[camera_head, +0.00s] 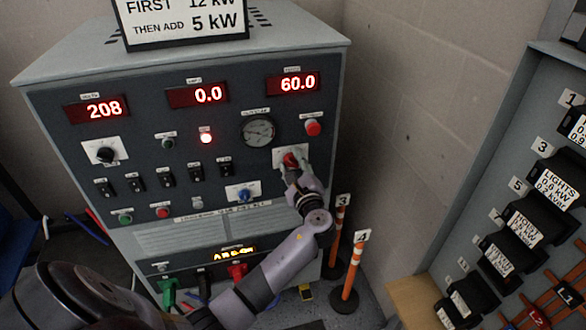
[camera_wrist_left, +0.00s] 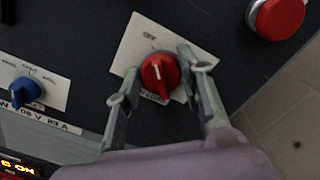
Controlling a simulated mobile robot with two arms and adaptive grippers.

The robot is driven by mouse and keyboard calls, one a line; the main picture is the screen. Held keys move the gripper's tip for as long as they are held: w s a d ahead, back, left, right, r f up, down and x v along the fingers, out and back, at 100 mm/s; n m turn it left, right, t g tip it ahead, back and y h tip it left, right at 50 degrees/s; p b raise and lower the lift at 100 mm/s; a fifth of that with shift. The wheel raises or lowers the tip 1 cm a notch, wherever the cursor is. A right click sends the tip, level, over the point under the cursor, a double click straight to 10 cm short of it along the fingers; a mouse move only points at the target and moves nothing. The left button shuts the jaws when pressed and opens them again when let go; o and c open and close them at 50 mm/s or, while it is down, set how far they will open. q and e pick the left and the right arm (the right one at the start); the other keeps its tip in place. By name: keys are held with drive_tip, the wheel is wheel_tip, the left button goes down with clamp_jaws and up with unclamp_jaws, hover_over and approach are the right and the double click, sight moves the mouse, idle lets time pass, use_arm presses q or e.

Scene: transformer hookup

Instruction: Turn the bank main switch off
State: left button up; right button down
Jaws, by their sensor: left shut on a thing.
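The bank main switch is a red rotary knob (camera_head: 290,160) on a white plate, at the lower right of the load bank's dark front panel (camera_head: 345,90). In the left wrist view the red knob (camera_wrist_left: 160,72) sits between the two fingers, its pointer toward the bottom of the picture. My left gripper (camera_head: 292,168) is at the knob, shut on it, and its fingers also show in the left wrist view (camera_wrist_left: 158,78). The plate's lettering is too blurred to read fully. My right gripper is not in view.
A red push button (camera_head: 313,128) is just above the knob, and a blue rotary knob (camera_head: 243,194) is to its lower left. Orange posts (camera_head: 350,275) stand right of the cabinet.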

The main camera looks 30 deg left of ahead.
use_arm(q)
drive_tip(key=shift+f+n, duration=0.1)
drive_tip(key=shift+n, duration=0.3)
drive_tip(key=shift+c, duration=0.2)
drive_tip(key=o, duration=1.2)
drive_tip(key=shift+c, duration=0.2)
drive_tip(key=shift+s+d, duration=0.1)
drive_tip(key=v, duration=1.1)
drive_tip(key=shift+s+d, duration=0.25)
drive_tip(key=shift+d, duration=0.1)
